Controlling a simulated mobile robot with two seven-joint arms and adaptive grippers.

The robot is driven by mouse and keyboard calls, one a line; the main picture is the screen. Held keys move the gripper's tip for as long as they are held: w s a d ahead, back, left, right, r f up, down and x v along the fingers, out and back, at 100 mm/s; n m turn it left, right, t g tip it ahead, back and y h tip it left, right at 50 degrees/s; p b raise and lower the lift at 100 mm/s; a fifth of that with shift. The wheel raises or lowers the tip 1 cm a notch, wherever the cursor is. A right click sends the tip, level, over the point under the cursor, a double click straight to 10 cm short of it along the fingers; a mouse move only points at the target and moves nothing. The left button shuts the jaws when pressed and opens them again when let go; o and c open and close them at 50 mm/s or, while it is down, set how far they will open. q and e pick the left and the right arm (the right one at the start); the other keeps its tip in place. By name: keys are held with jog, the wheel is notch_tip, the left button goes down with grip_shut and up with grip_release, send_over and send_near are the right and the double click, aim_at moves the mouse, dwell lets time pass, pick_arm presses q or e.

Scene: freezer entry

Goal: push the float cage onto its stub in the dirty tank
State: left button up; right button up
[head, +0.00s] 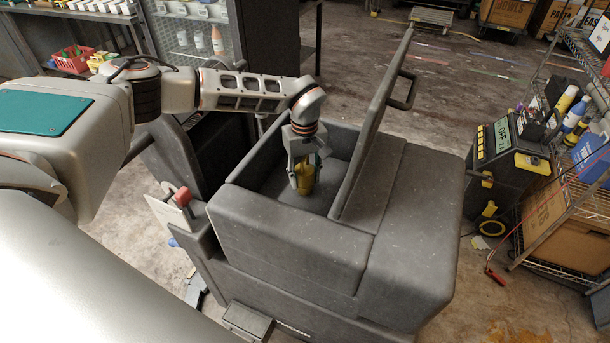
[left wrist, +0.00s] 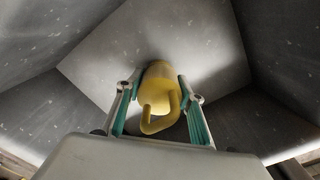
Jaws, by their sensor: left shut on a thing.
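The yellow float cage (head: 306,178) is between the fingers of my left gripper (head: 305,168), down inside the open dirty tank (head: 290,235) of the grey machine. In the left wrist view the cage (left wrist: 160,85) shows a rounded yellow body with a loop on the near side, and the green-padded fingers of my left gripper (left wrist: 160,100) are shut on its two sides. The stub is not visible; the cage and the gripper may hide it. My right gripper is not in view.
The tank's lid (head: 375,125) stands raised, close to the right of my left arm. The tank walls surround the gripper. A red knob (head: 183,196) is on the machine's left side. A battery charger (head: 510,160) and a wire shelf (head: 565,205) stand at the right.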

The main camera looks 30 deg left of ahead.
aim_at(305, 168)
pick_arm(q)
jog(key=shift+r, duration=0.2)
jog(key=shift+r+p, duration=0.65)
jog(key=shift+p, duration=0.25)
jog(key=shift+r, duration=0.8)
jog(key=shift+f+b, duration=0.7)
jog(key=shift+f, duration=0.95)
dwell(0.5)
jog(key=o, duration=1.2)
notch_tip(305, 168, up, 12)
jog(key=shift+s+r, duration=0.1)
